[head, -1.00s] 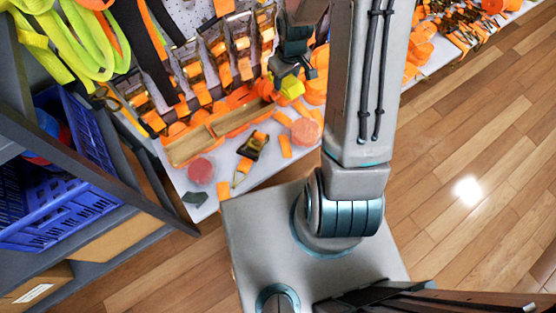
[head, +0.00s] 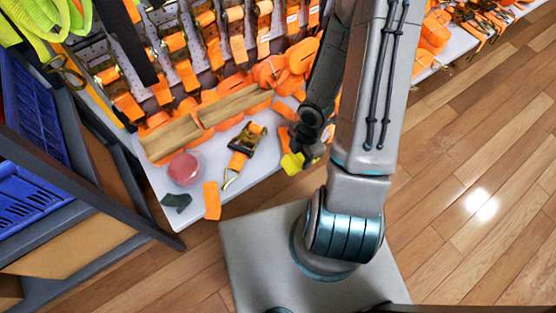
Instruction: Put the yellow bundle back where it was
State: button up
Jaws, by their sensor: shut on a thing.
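The yellow bundle (head: 292,163) is a small bright block in the head view, held low in the jaws of my gripper (head: 303,155). My gripper is shut on it, and dark fingers hide part of it. The bundle is over the right front part of the white table (head: 160,195), close to my arm; I cannot tell its exact height above the table. Larger yellow-green straps (head: 45,30) hang at the upper left.
A wooden tray (head: 235,106) with orange rolls lies behind the bundle. A ratchet strap (head: 243,145), a red disc (head: 184,168) and an orange strip (head: 211,200) lie on the table. Ratchets (head: 180,62) hang on the wall. Blue crates (head: 25,195) stand in the left shelf.

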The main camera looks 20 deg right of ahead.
jog(key=shift+s+a+f+n, duration=0.15)
jog(key=shift+f+n, duration=0.15)
jog(key=shift+f, duration=0.2)
jog(key=shift+w+a+f+b, duration=0.1)
jog(key=shift+w+f+b, duration=0.15)
jog(key=shift+b, duration=0.15)
jog(key=b, duration=0.3)
send_over(277, 155)
jog(key=f, duration=0.6)
jog(key=shift+d+f, duration=0.2)
jog(key=shift+w+f+b, duration=0.1)
jog(key=shift+f+b, duration=1.15)
jog(key=shift+f, duration=0.7)
jog(key=shift+f, duration=0.1)
jog(key=shift+f, duration=0.15)
jog(key=o, duration=1.1)
